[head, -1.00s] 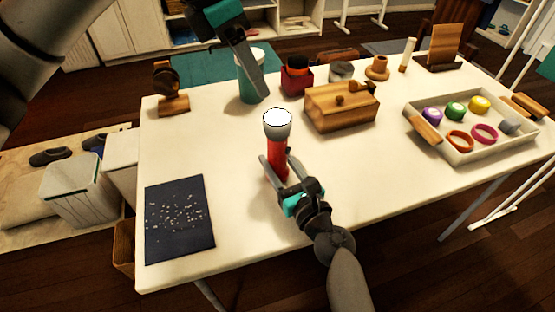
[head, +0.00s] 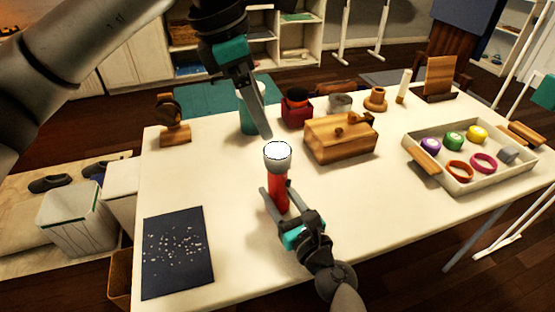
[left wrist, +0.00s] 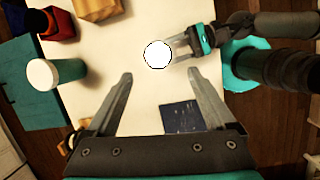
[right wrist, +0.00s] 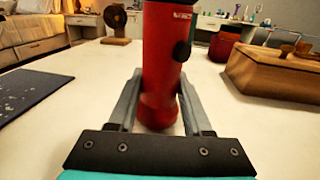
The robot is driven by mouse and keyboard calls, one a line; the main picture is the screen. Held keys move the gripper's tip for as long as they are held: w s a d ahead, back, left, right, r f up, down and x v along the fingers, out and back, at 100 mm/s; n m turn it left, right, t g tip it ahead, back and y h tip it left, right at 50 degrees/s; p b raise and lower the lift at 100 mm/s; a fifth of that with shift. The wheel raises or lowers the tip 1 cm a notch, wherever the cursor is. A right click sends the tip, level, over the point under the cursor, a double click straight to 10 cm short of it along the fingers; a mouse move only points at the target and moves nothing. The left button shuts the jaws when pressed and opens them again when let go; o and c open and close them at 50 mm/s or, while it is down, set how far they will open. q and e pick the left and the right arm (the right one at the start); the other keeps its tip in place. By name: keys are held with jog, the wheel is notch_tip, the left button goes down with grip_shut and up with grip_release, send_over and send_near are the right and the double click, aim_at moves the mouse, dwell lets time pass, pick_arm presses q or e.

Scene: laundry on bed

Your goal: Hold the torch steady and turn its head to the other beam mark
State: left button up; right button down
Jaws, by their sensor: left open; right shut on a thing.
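The torch (head: 278,187) stands upright near the middle of the table, with a red body and a pale grey head whose top is bright white. My right gripper (head: 275,198) is shut on the red body, low down; the right wrist view shows the red body (right wrist: 163,65) between its fingers, with a dark switch on its side. My left gripper (head: 266,132) is open and empty, above and just behind the torch head. In the left wrist view the white torch top (left wrist: 158,55) lies beyond the open fingers. The beam marks cannot be made out.
A wooden box (head: 341,140) stands right of the torch, with a white tray (head: 447,181) of small items further right. A teal cup (head: 246,110) stands behind, close to my left gripper. A dark speckled mat (head: 178,252) lies at the front left.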

aim_at(278, 150)
pick_arm(q)
jog(key=shift+o, duration=0.3)
jog(key=m, duration=0.1)
jog(key=d+m, duration=0.1)
jog(key=m, duration=0.1)
jog(key=shift+w+y, duration=0.15)
jog(key=shift+y, duration=0.15)
jog(key=f+m+y, duration=0.1)
jog(key=f+m, duration=0.2)
jog(key=m, duration=0.1)
jog(key=w+d+f+m+g, duration=0.1)
jog(key=f+m, duration=0.2)
jog(key=m, duration=0.1)
jog(key=d+f+m+y, duration=0.1)
jog(key=f+m, duration=0.3)
jog(key=m, duration=0.1)
jog(key=shift+w+y, duration=0.15)
jog(key=shift+y, duration=0.15)
jog(key=shift+c, duration=0.4)
jog(key=c, duration=1.3)
